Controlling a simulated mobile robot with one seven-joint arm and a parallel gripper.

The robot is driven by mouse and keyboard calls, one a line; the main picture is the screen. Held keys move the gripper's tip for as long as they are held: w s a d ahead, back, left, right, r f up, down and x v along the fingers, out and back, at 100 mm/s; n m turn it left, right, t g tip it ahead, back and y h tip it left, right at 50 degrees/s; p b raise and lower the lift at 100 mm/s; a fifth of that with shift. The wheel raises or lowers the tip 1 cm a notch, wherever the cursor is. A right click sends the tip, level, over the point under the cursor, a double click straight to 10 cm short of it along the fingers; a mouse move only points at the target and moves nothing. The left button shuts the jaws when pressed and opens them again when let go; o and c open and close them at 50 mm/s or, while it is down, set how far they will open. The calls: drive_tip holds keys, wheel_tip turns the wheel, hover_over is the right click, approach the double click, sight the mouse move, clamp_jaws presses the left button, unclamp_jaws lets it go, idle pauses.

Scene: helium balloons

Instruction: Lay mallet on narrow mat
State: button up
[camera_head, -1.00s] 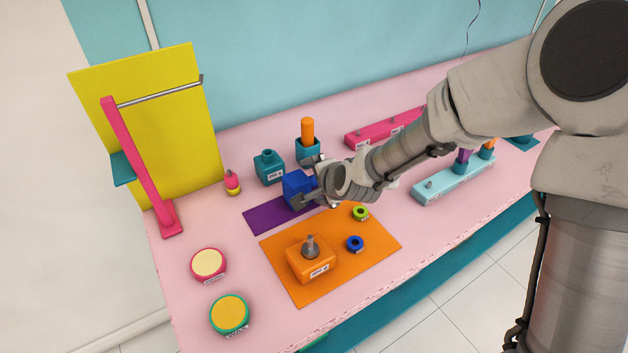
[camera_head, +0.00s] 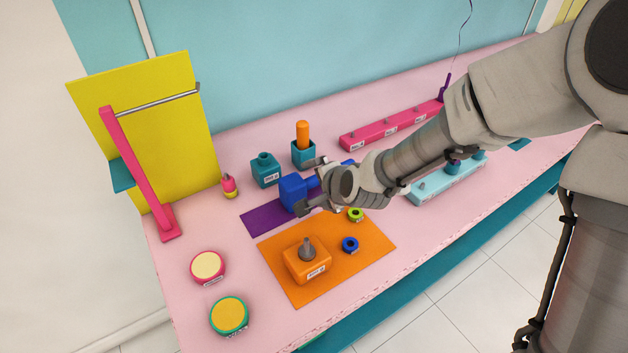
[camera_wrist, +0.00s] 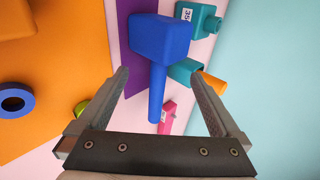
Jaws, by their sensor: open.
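The blue mallet (camera_head: 293,194) appears to lie on the narrow purple mat (camera_head: 262,217), its head near the middle and its handle pointing to the back right. In the wrist view the mallet head (camera_wrist: 160,38) is beyond my fingertips, and the handle runs back between the spread fingers, apart from both. The purple mat (camera_wrist: 134,82) shows to the left of the handle there. My gripper (camera_head: 308,186) is open around the mallet near where head and handle meet; it also shows in the wrist view (camera_wrist: 159,76). My wrist hides part of the mat and handle.
An orange mat (camera_head: 375,262) with an orange block (camera_head: 307,262) and small rings lies in front. A teal bottle (camera_head: 266,170) and a teal holder with an orange peg (camera_head: 303,134) stand close behind. A pink rail (camera_head: 390,125) and light-blue rack (camera_head: 430,191) are farther right.

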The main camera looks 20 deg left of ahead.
drive_tip(key=shift+p+v, duration=1.5)
drive_tip(key=shift+v, duration=0.75)
